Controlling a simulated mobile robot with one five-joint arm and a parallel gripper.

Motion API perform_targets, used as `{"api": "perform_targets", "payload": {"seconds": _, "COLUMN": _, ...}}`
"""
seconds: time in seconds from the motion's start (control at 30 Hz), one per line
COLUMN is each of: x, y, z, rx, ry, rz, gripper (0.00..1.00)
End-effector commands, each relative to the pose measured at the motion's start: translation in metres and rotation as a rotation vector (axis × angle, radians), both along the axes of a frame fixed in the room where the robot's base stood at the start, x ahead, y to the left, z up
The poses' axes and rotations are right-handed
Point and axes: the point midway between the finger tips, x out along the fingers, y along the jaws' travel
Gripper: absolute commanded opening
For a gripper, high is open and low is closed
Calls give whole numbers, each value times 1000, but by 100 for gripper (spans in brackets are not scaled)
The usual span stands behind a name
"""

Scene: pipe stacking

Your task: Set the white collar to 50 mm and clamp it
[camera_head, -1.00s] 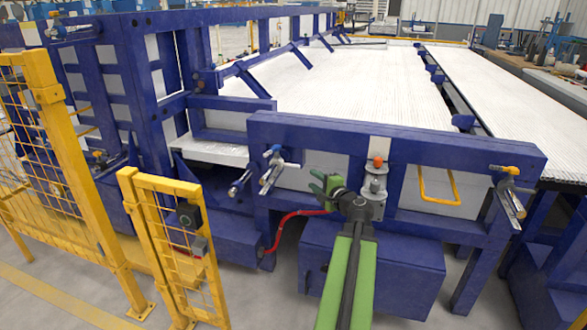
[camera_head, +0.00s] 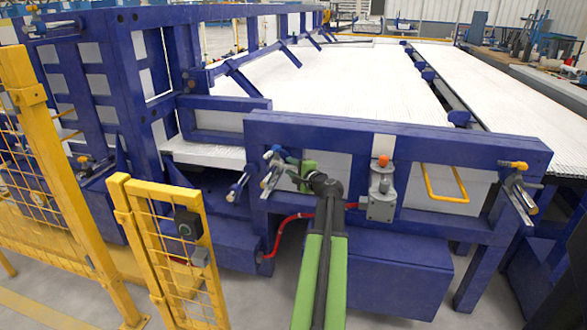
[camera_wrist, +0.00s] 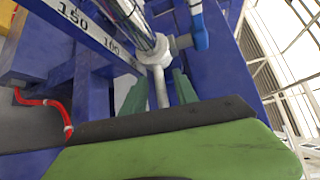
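In the wrist view a pale whitish collar (camera_wrist: 157,52) sits on a bright metal rod (camera_wrist: 128,12), past the 100 mark end of a white scale (camera_wrist: 90,28) reading 150 and 100. No 50 mark is readable. A grey stem (camera_wrist: 160,88) points from the collar toward me. My gripper (camera_wrist: 158,78) is open, its two green fingers on either side of the stem with gaps visible. A blue handle (camera_wrist: 198,25) stands right of the collar. In the head view my gripper (camera_head: 298,168) is at the left clamp (camera_head: 271,165) on the blue crossbeam; the collar is too small to tell there.
A grey fixture with an orange knob (camera_head: 382,185) stands right of my arm. A yellow handle (camera_head: 445,185) and another clamp (camera_head: 516,185) are farther right. A red hose (camera_head: 290,222) hangs below the beam. Yellow fence panels (camera_head: 170,240) stand at the left.

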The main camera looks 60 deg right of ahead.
Motion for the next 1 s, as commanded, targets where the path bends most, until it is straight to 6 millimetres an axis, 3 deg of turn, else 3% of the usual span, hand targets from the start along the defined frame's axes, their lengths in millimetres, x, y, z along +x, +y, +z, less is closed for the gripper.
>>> {"api": "perform_targets", "payload": {"seconds": 0.03, "x": -4, "y": -3, "z": 0, "rx": 0, "ry": 0, "rz": -5, "gripper": 34}}
{"api": "perform_targets", "payload": {"seconds": 0.3, "x": -13, "y": -11, "z": 0, "rx": -1, "ry": 0, "rz": -19, "gripper": 0}}
{"api": "perform_targets", "payload": {"seconds": 1.0, "x": -20, "y": -17, "z": 0, "rx": -2, "ry": 2, "rz": -34, "gripper": 0}}
